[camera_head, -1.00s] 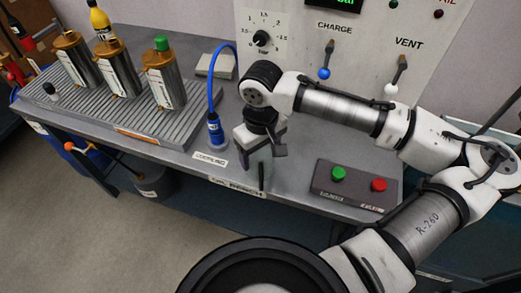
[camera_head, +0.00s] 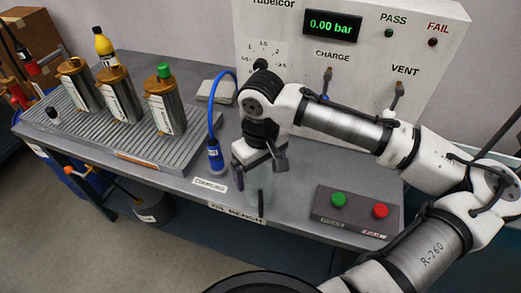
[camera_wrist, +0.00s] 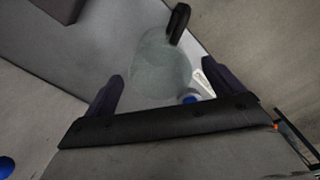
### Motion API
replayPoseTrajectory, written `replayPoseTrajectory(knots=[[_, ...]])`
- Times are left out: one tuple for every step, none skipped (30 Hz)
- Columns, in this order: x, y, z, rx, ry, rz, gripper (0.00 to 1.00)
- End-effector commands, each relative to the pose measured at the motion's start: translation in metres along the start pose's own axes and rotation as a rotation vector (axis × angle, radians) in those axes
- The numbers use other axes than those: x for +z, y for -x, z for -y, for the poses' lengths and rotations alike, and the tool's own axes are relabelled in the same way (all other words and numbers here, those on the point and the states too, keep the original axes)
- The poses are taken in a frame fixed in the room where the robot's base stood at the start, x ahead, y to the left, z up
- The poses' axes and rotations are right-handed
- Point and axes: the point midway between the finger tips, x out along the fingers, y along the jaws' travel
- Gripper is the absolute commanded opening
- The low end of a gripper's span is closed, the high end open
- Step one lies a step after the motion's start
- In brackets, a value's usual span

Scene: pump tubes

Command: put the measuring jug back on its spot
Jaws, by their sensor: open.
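The measuring jug (camera_head: 259,190) is clear and greenish with a dark handle. It is at the bench's front edge, right of the blue hose's end. My gripper (camera_head: 260,165) is over it, pointing down, and partly hides its top. In the wrist view the jug (camera_wrist: 160,65) shows beyond and between the two spread dark fingers of my gripper (camera_wrist: 172,88), with its black handle at the top right. The fingers look apart from the jug's wall. I cannot tell whether the jug rests fully on the bench, nor see any marked spot for it.
The blue hose (camera_head: 214,155) and a white label (camera_head: 210,185) are left of the jug. A box with green and red buttons (camera_head: 352,212) is to the right. Metal cylinders (camera_head: 163,105) stand on a ribbed tray (camera_head: 130,142) at left. The upright panel (camera_head: 300,65) is behind.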

Motion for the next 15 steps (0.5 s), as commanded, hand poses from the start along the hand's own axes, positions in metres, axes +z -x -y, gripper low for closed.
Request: replayPoseTrajectory(knots=[[-0.001, 0.011, 0.000, 0.001, 0.001, -0.003, 0.93], [-0.001, 0.018, 0.000, 0.001, 0.001, -0.003, 0.93], [-0.001, 0.027, 0.000, 0.002, 0.001, -0.003, 0.93], [-0.001, 0.034, 0.000, 0.001, 0.002, -0.002, 0.93], [0.000, 0.040, 0.000, 0.001, 0.002, -0.002, 0.93], [-0.001, 0.048, 0.000, 0.001, 0.001, -0.002, 0.93], [-0.001, 0.053, 0.000, 0.001, 0.001, -0.001, 0.93], [-0.001, 0.059, 0.000, 0.002, 0.001, -0.002, 0.93], [0.000, 0.065, 0.000, 0.001, 0.002, -0.001, 0.93], [-0.001, 0.069, 0.000, 0.001, 0.002, -0.001, 0.93], [-0.001, 0.072, 0.000, 0.001, 0.002, -0.001, 0.93], [-0.001, 0.076, 0.000, 0.000, 0.001, -0.001, 0.93], [0.000, 0.079, 0.000, 0.000, 0.001, 0.000, 0.93], [0.000, 0.081, 0.000, 0.000, 0.001, 0.001, 0.93], [0.000, 0.082, 0.000, 0.000, 0.001, 0.001, 0.93]])
